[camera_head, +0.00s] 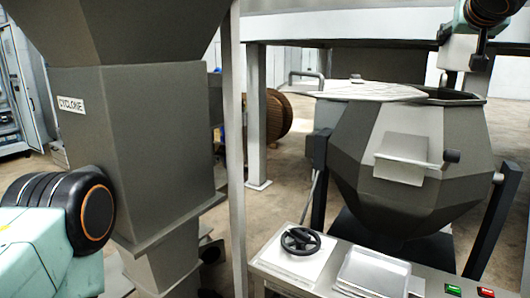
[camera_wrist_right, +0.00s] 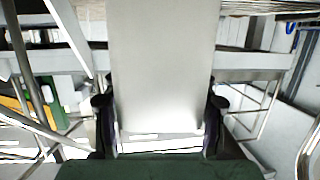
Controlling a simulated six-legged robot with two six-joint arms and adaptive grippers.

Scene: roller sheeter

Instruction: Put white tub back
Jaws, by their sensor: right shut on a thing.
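My right gripper (camera_wrist_right: 160,112) is shut on a pale, smooth, flat-faced thing (camera_wrist_right: 160,60) that fills the middle of the right wrist view; I take it to be the white tub. One dark finger lies against each side of it. In the head view, my right arm comes in at the top right corner, and its gripper (camera_head: 478,52) is small, partly cut off, above the back right of the grey vessel. The held thing is hard to make out there. My left gripper is out of view; only part of my left arm shows at the lower left.
A faceted grey vessel (camera_head: 385,190) with a pale lid (camera_head: 370,91) stands at the right. A bench in front carries a black handwheel (camera_head: 300,240), shallow pale trays (camera_head: 375,272) and green and red buttons. The cyclone hopper (camera_head: 150,140) and a thin post (camera_head: 236,150) block the left.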

